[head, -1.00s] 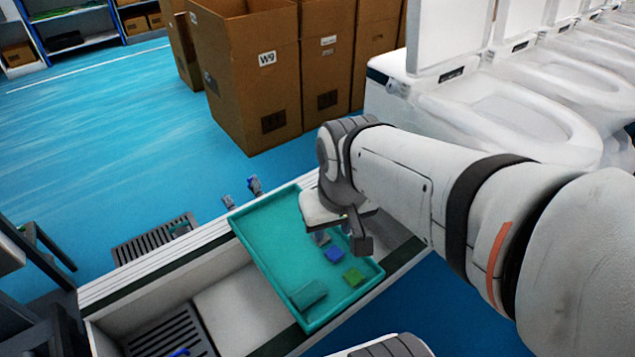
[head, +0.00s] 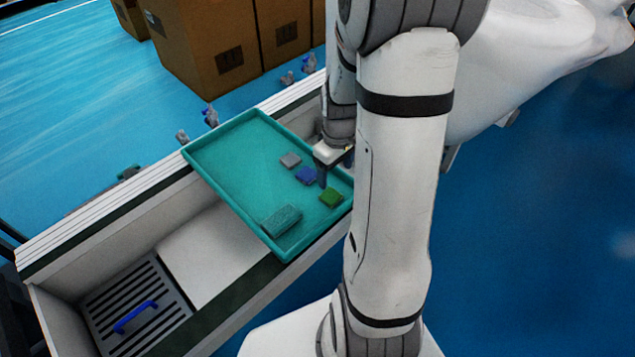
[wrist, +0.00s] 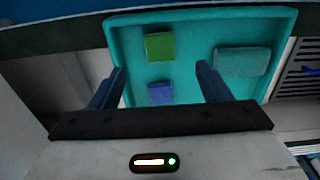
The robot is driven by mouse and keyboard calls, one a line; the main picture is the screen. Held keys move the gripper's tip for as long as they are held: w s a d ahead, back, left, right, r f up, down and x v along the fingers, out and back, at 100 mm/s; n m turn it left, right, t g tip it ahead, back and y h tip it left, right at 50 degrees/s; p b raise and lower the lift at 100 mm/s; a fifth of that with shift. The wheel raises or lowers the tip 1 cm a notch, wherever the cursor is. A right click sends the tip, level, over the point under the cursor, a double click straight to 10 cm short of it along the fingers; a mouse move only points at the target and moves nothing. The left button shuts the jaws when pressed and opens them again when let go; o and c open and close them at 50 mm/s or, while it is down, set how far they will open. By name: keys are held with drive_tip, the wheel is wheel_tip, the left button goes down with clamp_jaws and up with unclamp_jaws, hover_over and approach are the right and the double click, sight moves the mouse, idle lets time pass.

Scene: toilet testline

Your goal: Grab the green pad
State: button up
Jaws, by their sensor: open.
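The green pad (head: 331,197) lies flat near the right end of a teal tray (head: 222,150). In the wrist view the green pad (wrist: 159,47) lies beyond the fingertips and a little left of the middle between them. My gripper (head: 330,172) is over the tray's right end, close to the blue pad and the green pad.
The tray also holds a grey pad (head: 290,160) and a larger teal sponge-like block (head: 281,219). The tray has a raised rim. A grate with a blue handle (head: 135,317) is at lower left. Cardboard boxes (head: 205,45) stand behind.

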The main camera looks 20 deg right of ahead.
drive_tip(key=b, duration=0.1)
hover_over(334, 198)
drive_tip(key=f, duration=0.5)
drive_tip(key=shift+d, duration=0.4)
drive_tip(key=f, duration=0.1)
drive_tip(key=f+b, duration=0.1)
drive_tip(key=f, duration=0.1)
drive_tip(key=f+b, duration=0.1)
drive_tip(key=f, duration=0.1)
drive_tip(key=shift+a+f, duration=0.25)
drive_tip(key=shift+a, duration=0.15)
drive_tip(key=shift+c, duration=0.4)
drive_tip(key=c, duration=1)
drive_tip(key=shift+r, duration=0.1)
